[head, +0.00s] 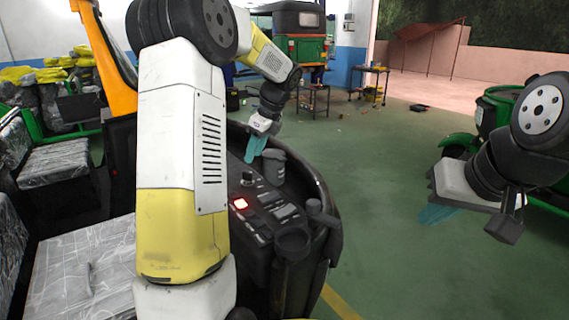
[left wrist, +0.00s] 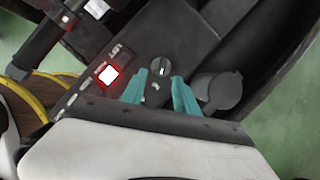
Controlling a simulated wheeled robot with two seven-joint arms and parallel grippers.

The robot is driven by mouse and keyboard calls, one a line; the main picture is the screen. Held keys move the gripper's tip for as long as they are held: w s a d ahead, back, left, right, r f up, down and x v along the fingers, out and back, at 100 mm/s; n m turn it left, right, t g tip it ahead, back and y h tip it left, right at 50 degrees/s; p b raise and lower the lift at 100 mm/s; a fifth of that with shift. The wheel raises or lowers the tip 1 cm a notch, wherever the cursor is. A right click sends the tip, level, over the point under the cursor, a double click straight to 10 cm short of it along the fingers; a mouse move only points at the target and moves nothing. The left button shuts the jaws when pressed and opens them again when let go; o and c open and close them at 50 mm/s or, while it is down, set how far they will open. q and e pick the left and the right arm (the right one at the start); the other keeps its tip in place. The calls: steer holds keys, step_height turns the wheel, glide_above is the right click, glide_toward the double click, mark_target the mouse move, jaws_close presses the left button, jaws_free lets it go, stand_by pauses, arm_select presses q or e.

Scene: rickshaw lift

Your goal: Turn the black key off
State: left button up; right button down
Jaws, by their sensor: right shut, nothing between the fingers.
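The black key (head: 247,179) sits as a small round knob on the dark dashboard panel (head: 270,196). In the left wrist view the key (left wrist: 160,67) shows a light mark on its face, just beyond my fingertips. My left gripper (head: 256,148) is above the panel, close to the key. In the left wrist view my left gripper (left wrist: 160,82) has its two teal fingers apart, with empty space between them; whether they touch the key cannot be told. My right gripper (head: 436,214) is shut and empty, away from the dashboard on the right.
A lit red button (head: 240,203) is on the panel near the key; it also shows in the left wrist view (left wrist: 109,75). A round grey holder (left wrist: 222,92) stands close to my left fingers. Plastic-covered seats (head: 60,160) are at left. Green floor (head: 390,180) is open between my arms.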

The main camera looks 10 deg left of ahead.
mark_target(248, 172)
arm_select(q)
steer(key=x, duration=0.8)
steer(key=shift+w+d, duration=0.1)
steer(key=shift+w, duration=0.15)
jaws_close()
